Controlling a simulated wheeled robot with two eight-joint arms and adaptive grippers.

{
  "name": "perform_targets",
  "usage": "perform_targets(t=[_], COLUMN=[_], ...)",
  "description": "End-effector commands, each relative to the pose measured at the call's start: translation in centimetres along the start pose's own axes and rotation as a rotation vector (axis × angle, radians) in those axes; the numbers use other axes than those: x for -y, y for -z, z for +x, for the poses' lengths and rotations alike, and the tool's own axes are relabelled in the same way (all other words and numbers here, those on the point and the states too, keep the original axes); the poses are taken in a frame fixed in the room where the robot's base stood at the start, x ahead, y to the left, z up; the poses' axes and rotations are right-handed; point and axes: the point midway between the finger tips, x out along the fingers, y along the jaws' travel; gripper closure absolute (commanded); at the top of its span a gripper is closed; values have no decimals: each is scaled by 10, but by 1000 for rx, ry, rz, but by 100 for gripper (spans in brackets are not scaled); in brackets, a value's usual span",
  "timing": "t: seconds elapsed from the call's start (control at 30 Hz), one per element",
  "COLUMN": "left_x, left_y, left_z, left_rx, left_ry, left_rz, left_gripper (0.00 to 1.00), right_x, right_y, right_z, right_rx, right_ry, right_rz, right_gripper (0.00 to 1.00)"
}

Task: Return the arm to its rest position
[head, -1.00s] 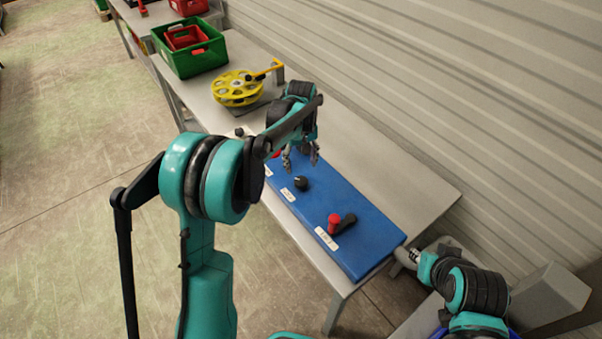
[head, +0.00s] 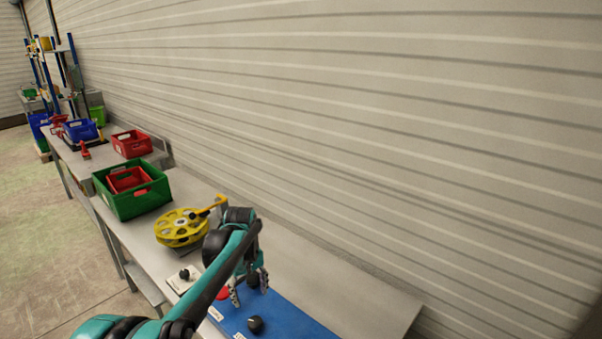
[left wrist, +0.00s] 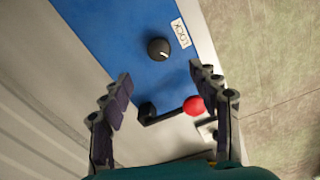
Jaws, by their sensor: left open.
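My left arm reaches in from the lower left of the head view. Its gripper (head: 250,290) is open over the far end of the blue panel (head: 290,320). In the left wrist view the open fingers (left wrist: 162,112) stand either side of a black lever with a red ball knob (left wrist: 194,106). Nothing shows held between them. A black round knob (left wrist: 158,49) with a white mark sits on the panel near a "LOCK" label (left wrist: 180,33); the knob also shows in the head view (head: 255,324). My right gripper is out of view.
A yellow wheel (head: 181,228) with a yellow handle stands on the table (head: 360,291) just beyond my left arm. A green crate (head: 131,203) holding a red box is farther back. A ribbed wall (head: 350,130) runs along the table's far side.

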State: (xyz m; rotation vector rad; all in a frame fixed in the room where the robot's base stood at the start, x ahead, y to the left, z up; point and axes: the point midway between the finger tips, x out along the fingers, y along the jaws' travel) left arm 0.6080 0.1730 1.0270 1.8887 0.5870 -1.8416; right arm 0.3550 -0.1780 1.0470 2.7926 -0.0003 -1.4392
Motion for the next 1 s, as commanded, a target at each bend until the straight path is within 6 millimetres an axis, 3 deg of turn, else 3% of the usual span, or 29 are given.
perform_targets(t=[0.3, 0.5, 0.73, 1.0], left_x=[43, 73, 108, 140], left_y=[-57, -97, -144, -188], left_z=[-47, -61, -58, -36], left_rx=[-140, -244, -370, -512], left_ry=[-84, -127, -162, -181], left_rz=[168, 282, 411, 543], left_gripper=[39, 39, 39, 39], right_x=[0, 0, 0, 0], right_y=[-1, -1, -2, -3], right_z=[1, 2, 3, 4], right_rx=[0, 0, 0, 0], right_ry=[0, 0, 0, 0], right_rz=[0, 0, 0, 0], right_gripper=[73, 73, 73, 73])
